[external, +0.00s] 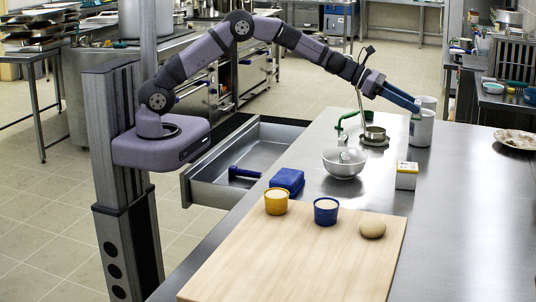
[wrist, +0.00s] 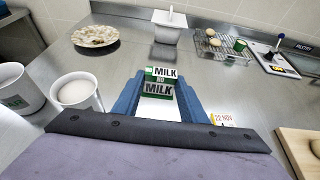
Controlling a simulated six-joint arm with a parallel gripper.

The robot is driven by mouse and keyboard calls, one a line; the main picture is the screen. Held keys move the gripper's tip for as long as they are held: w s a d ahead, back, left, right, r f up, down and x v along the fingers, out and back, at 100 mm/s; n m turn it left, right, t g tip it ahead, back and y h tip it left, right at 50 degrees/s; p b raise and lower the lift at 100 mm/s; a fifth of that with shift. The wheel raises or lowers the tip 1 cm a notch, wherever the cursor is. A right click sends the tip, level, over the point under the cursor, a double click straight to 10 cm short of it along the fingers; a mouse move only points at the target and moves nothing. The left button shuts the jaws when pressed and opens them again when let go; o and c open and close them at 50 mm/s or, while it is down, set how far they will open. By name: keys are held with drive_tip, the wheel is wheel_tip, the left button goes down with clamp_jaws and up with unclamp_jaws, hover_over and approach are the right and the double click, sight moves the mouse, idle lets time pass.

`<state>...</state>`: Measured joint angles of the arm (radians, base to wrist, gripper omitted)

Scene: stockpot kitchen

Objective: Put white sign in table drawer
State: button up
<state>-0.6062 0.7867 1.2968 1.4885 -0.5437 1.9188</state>
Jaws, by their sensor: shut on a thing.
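A small white sign (wrist: 158,88) with green and black bands reads "MILK NO MILK" in the wrist view. My gripper (wrist: 160,76) is shut on it, with one blue finger on each side. In the external view my gripper (external: 417,105) reaches over the counter beside the white tubs, and the sign is too small there to make out clearly. The table drawer (external: 218,172) stands pulled out at the counter's left side, with a blue-handled tool (external: 243,172) inside and bare room around it.
White tubs (external: 421,129) stand close to my gripper. The right side is mostly clear.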

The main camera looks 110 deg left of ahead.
drive_tip(key=w+d+r+m+g+h+b, duration=0.1)
drive_tip(key=w+d+m+h+b, duration=0.2)
drive_tip(key=d, duration=1.7)
drive_tip(key=w+d+m+g+h, duration=0.1)
drive_tip(key=d+m+h, duration=0.35)
drive_tip(key=d, duration=1.55)
drive_tip(key=s+d+f+m+g+h+b, duration=0.1)
drive_tip(key=s+d+m+g+h, duration=0.45)
drive_tip(key=d, duration=0.85)
drive_tip(key=s+d+f+m+g, duration=0.1)
drive_tip(key=s+d+m+g, duration=0.15)
drive_tip(key=s, duration=0.65)
drive_tip(key=s+d+f+m+g, duration=0.1)
drive_tip(key=s+d+m+g, duration=0.2)
drive_tip(key=s, duration=0.5)
drive_tip(key=shift+g+h, duration=0.3)
drive_tip(key=shift+a+f+p, duration=0.2)
drive_tip(key=shift+f+p, duration=0.5)
drive_tip(key=shift+f, duration=1.55)
drive_tip(key=shift+a+f+p, duration=0.2)
drive_tip(key=shift+f+p, duration=0.45)
drive_tip(key=shift+f, duration=1.9)
drive_tip(key=shift+f, duration=0.15)
